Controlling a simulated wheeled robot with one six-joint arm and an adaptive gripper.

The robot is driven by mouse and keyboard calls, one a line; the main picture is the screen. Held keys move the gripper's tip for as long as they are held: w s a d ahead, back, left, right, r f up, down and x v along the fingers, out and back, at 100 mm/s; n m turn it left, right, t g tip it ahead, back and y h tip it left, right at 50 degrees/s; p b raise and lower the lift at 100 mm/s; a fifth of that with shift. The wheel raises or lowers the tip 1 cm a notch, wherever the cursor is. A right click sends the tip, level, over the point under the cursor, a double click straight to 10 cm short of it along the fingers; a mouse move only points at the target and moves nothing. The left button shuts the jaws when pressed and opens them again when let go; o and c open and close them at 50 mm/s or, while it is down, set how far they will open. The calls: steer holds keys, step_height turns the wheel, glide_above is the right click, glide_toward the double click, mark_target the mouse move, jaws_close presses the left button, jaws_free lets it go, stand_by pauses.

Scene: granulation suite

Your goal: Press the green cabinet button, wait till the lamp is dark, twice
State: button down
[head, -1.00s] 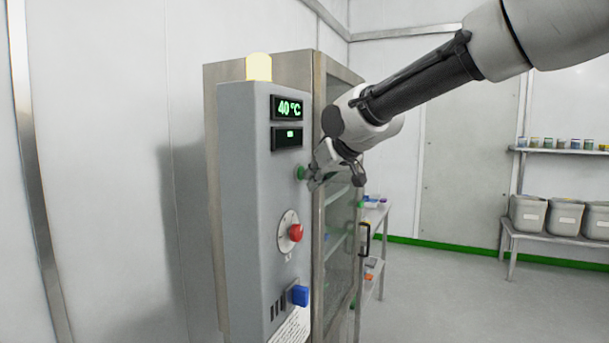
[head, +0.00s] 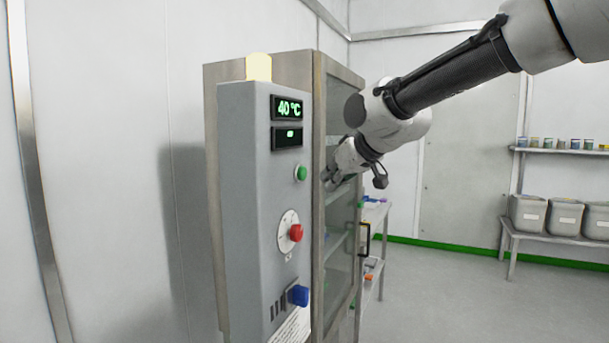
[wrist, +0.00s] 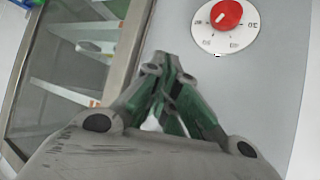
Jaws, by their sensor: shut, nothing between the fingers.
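The green button (head: 301,173) is on the front of the grey control box, below the two displays, and is fully visible in the head view. My gripper (head: 329,184) is shut and empty, a short way to the right of the button and apart from it. In the wrist view my gripper's fingertips (wrist: 161,56) are together in front of the grey panel, and the green button does not show there. The lamp (head: 258,67) on top of the box is lit pale yellow. The upper display (head: 289,108) reads 40 °C; the lower display (head: 287,136) shows a small green mark.
A red knob on a white dial (head: 295,233) and a blue switch (head: 299,295) stick out below the button. A glass-doored cabinet (head: 338,210) stands right behind the box. Shelves with grey bins (head: 527,215) are far right. Open floor lies between.

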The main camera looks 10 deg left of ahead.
steer(key=shift+s+d, duration=0.2)
steer(key=shift+d, duration=0.35)
steer(key=shift+s+d, duration=0.2)
steer(key=shift+d, duration=0.35)
steer(key=s+d+f+g+h, duration=0.25)
steer(key=s+d+f, duration=0.25)
steer(key=s+f, duration=0.25)
steer(key=s+d+f+m+g+h, duration=0.1)
steer(key=s+d+m, duration=0.3)
steer(key=s+d, duration=0.7)
steer(key=s+d+f+m+h, duration=0.3)
steer(key=s+d, duration=0.8)
steer(key=d, duration=0.8)
steer(key=shift+f+m+g, duration=0.35)
steer(key=shift+f+m, duration=0.15)
steer(key=shift+f, duration=0.15)
steer(key=shift+w+d, duration=0.1)
